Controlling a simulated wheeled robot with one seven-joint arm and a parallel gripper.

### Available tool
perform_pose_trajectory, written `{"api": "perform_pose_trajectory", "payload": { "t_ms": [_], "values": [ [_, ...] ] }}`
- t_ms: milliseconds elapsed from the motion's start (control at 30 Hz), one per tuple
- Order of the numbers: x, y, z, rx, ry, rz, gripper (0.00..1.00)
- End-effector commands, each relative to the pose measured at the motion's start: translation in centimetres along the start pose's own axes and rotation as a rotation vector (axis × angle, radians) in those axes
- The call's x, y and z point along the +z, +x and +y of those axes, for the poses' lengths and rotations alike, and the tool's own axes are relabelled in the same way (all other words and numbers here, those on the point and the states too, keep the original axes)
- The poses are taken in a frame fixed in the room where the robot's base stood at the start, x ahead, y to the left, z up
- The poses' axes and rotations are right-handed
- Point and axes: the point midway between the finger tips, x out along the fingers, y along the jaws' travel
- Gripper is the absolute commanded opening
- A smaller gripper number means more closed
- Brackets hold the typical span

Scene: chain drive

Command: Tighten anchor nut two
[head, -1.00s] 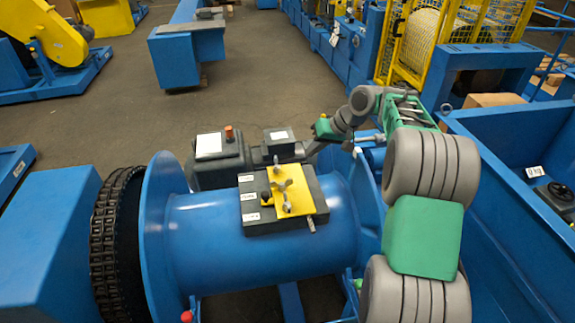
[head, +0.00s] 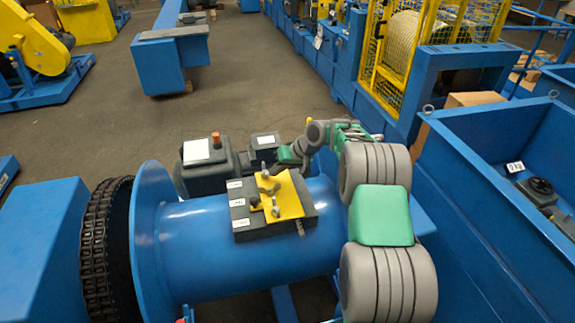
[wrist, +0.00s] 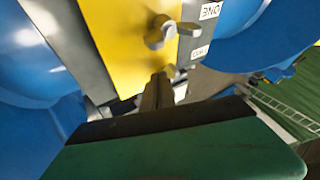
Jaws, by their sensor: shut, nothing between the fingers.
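A dark block (head: 300,217) with a yellow plate (head: 288,198) lies on top of the blue drum (head: 190,240). Small metal wing nuts sit on and beside the plate, one near its far edge (head: 264,172) and one near its front (head: 275,211). In the wrist view, one wing nut (wrist: 160,31) stands on the yellow plate (wrist: 125,40), and another small nut shows just past my fingertips. My gripper (wrist: 158,80) is shut and empty, its dark fingers pointing at the plate's edge. I cannot tell whether they touch the nut there.
White labels run along the block's left side; one (wrist: 210,10) reads ONE, upside down, and another (wrist: 200,50) is hard to read. A dark motor housing (head: 205,178) stands just behind the drum. A chain (head: 97,250) wraps its left end. A blue bin (head: 480,190) stands right.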

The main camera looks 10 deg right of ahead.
Motion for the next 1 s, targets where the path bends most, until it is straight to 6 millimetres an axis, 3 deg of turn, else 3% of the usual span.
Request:
{"api": "perform_pose_trajectory", "payload": {
  "t_ms": [1000],
  "values": [
    [0.15,0.35,-0.68,0.038,0.07,0.037,0.0]
  ]
}}
